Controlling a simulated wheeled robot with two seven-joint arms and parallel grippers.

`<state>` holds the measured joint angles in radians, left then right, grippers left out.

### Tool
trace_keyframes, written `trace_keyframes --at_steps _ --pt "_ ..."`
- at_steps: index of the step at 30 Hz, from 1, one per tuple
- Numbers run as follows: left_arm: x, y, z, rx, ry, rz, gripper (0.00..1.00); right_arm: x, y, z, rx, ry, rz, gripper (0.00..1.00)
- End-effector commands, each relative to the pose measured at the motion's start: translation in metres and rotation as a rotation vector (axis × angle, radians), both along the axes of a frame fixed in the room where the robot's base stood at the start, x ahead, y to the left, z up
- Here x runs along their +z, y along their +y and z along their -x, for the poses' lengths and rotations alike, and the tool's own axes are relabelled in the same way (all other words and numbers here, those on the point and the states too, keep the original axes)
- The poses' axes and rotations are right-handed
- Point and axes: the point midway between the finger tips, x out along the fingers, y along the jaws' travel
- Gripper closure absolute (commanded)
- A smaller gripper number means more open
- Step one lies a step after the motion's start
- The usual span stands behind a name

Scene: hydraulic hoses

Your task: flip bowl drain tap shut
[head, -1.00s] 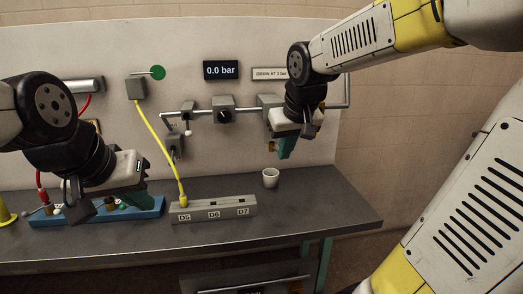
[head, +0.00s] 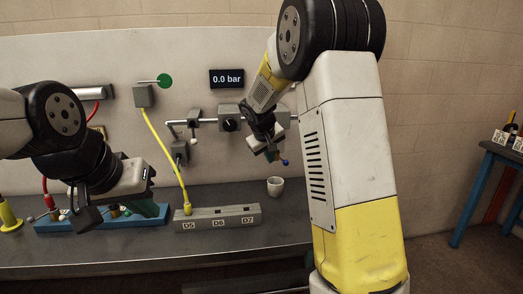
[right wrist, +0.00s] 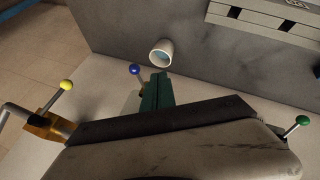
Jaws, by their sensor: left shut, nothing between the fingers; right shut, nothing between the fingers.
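My right gripper (head: 268,154) is at the wall panel, above the white cup, with its green fingers shut and empty. In the right wrist view its fingers (right wrist: 155,95) point toward the cup. A blue-ball lever (right wrist: 134,70) is right beside the fingertips; the ball also shows in the head view (head: 285,162). Whether they touch is unclear. A brass tap (right wrist: 52,128) with a yellow-ball lever is at left, and a green-ball lever (right wrist: 303,120) at right. I cannot tell which is the bowl drain tap. My left gripper (head: 150,208) is shut and empty over the blue rack.
The white cup (head: 275,187) stands on the grey bench (head: 120,262). A grey block (head: 218,223) marked D5, D6, D7 has a yellow hose (head: 163,150) plugged in. The blue rack (head: 100,223) is at left. The gauge (head: 227,79) reads 0.0 bar. A blue table (head: 490,150) stands far right.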

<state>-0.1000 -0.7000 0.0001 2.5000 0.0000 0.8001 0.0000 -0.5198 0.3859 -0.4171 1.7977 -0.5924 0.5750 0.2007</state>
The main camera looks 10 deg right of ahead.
Motion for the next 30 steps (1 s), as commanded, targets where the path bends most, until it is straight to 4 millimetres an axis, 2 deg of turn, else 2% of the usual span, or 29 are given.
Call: trace_keyframes --at_steps 1,4,6,12,26,30 --pt "0.0 0.0 0.0 0.0 0.0 0.0 1.0 -0.011 -0.004 -0.005 -0.002 0.003 0.002 1.0" --pt "0.0 0.0 0.0 0.0 0.0 0.0 1.0 -0.028 -0.008 -0.015 -0.003 0.004 0.001 1.0" --pt "0.0 0.0 0.0 0.0 0.0 0.0 1.0 -0.028 -0.021 -0.021 -0.005 0.0 -0.001 1.0" --pt "0.0 0.0 0.0 0.0 0.0 0.0 1.0 -0.032 -0.039 -0.03 -0.002 0.0 -0.001 1.0" --pt "0.0 0.0 0.0 0.0 0.0 0.0 1.0 -0.032 -0.044 -0.032 0.0 0.0 -0.001 1.0" --pt "0.0 0.0 0.0 0.0 0.0 0.0 1.0 -0.034 -0.057 -0.035 -0.005 0.001 -0.002 1.0"
